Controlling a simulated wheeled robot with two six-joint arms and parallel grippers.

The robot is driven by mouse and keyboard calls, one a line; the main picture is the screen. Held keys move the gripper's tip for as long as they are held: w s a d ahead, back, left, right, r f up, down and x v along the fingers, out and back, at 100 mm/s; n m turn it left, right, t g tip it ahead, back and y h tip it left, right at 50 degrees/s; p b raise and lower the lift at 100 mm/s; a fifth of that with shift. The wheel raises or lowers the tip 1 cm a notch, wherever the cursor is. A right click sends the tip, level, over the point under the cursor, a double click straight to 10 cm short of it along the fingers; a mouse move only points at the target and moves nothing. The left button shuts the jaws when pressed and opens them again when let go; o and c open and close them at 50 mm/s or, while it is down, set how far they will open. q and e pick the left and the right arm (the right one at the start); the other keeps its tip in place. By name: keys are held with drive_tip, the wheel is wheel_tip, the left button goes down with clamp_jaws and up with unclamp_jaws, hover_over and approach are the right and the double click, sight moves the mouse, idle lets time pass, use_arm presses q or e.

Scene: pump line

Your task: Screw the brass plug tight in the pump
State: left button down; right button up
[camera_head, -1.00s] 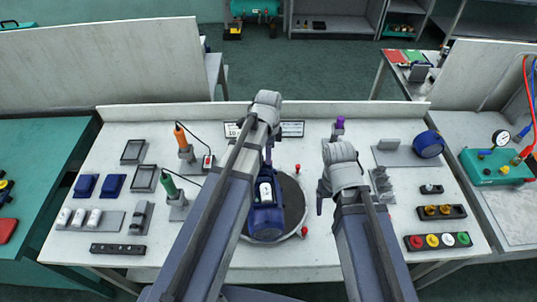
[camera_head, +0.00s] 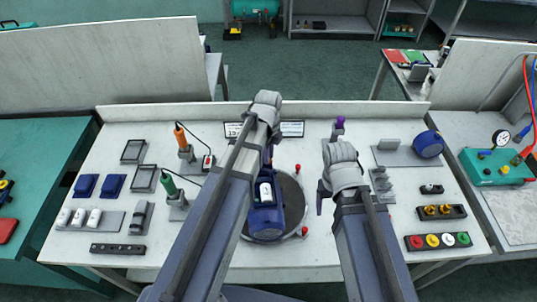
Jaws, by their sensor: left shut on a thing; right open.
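The pump (camera_head: 265,222) is blue with a white part on top and sits on a round grey turntable (camera_head: 293,200) at the table's middle. My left gripper (camera_head: 268,155) reaches down at the far end of the pump, largely behind my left arm. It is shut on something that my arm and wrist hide. No brass plug can be made out in the pump. Brass-coloured pieces (camera_head: 438,210) stand in a black holder at the right. My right gripper (camera_head: 321,200) is open and empty, above the table to the right of the turntable, apart from the pump.
Orange (camera_head: 180,136) and green (camera_head: 169,184) handled tools stand in holders left of the pump. A tray of coloured caps (camera_head: 437,241) and a blue motor-like part (camera_head: 429,144) are at the right. Small red-knobbed posts (camera_head: 304,231) flank the turntable. The front table strip is mostly clear.

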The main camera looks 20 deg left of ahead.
use_arm(q)
drive_tip(key=c, duration=0.8)
unclamp_jaws()
drive_tip(key=shift+c, duration=0.2)
drive_tip(key=shift+n, duration=1.7)
drive_tip(key=n, duration=0.3)
drive_tip(key=shift+n, duration=0.3)
